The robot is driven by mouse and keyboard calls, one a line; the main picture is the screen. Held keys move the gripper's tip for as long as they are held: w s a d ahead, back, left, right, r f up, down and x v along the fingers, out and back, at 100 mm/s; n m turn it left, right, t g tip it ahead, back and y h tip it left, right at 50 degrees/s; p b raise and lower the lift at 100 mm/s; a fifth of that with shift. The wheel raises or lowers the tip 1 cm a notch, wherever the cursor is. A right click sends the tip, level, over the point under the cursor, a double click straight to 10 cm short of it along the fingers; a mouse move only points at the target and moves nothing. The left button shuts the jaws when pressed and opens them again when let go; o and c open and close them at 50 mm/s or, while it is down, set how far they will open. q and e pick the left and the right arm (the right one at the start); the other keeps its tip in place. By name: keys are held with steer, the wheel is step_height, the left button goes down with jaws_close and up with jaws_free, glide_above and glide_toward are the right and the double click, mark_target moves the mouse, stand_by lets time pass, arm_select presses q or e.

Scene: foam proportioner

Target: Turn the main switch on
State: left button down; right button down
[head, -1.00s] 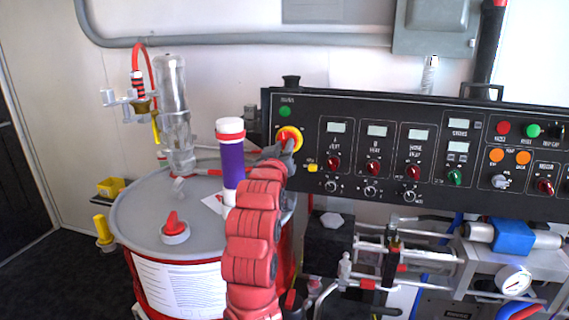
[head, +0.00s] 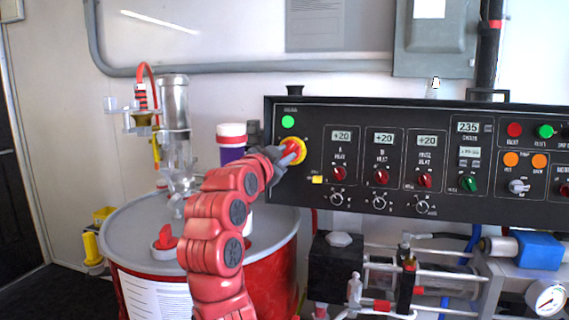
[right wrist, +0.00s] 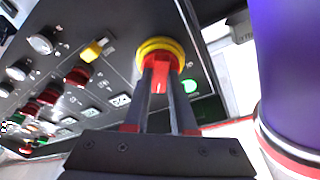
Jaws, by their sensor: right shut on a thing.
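The main switch (head: 301,150) is a red knob on a yellow ring at the left end of the black control panel (head: 350,112). It also shows in the right wrist view (right wrist: 160,46). My right gripper (head: 285,157) reaches it from the lower left. In the right wrist view its two fingers (right wrist: 160,80) are shut on the red knob, one on each side. The green lamp (head: 288,122) above the switch is lit, and the panel displays (head: 341,135) show numbers. My left gripper is not in view.
A small yellow switch (head: 317,180) sits just below right of the main switch. Red knobs (head: 381,177) line the panel. A red drum with a grey lid (head: 120,225) stands at left. A purple cylinder (right wrist: 285,60) is close beside the right gripper.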

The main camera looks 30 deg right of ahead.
steer(key=shift+m+g, duration=0.3)
steer(key=shift+m, duration=0.8)
steer(key=c, duration=0.7)
jaws_free()
steer(key=shift+c, duration=0.2)
steer(key=shift+a, duration=0.1)
steer(key=p+v, duration=0.1)
steer(key=v, duration=1.6)
steer(key=shift+a, duration=0.1)
